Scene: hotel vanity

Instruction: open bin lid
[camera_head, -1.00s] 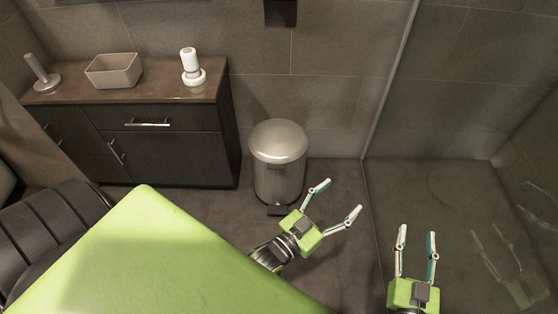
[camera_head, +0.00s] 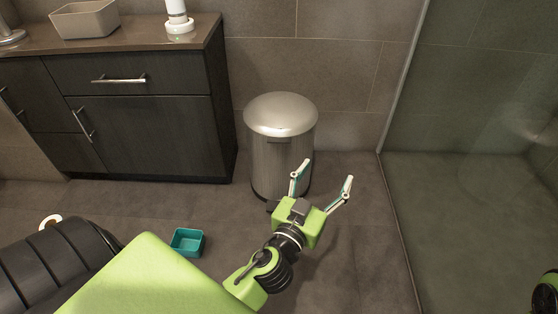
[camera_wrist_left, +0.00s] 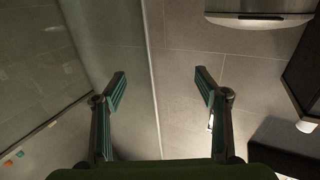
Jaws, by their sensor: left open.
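A round metal bin (camera_head: 281,160) stands on the floor against the tiled wall in the head view. Its domed silver lid (camera_head: 281,113) is down. My left gripper (camera_head: 327,172) is open and empty. In the head view its fingers appear in front of and to the right of the bin's lower body, with one finger overlapping it. In the left wrist view the spread fingers (camera_wrist_left: 160,82) have nothing between them; a pale metallic shape at the top right looks like part of the bin. The bin's foot is partly hidden by my gripper. My right gripper's fingers do not show.
A dark cabinet (camera_head: 145,130) stands left of the bin, with a beige box (camera_head: 85,20) and a white dispenser (camera_head: 178,18) on top. A teal box (camera_head: 187,242) lies on the floor. A glass panel edge (camera_head: 398,220) runs on the right.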

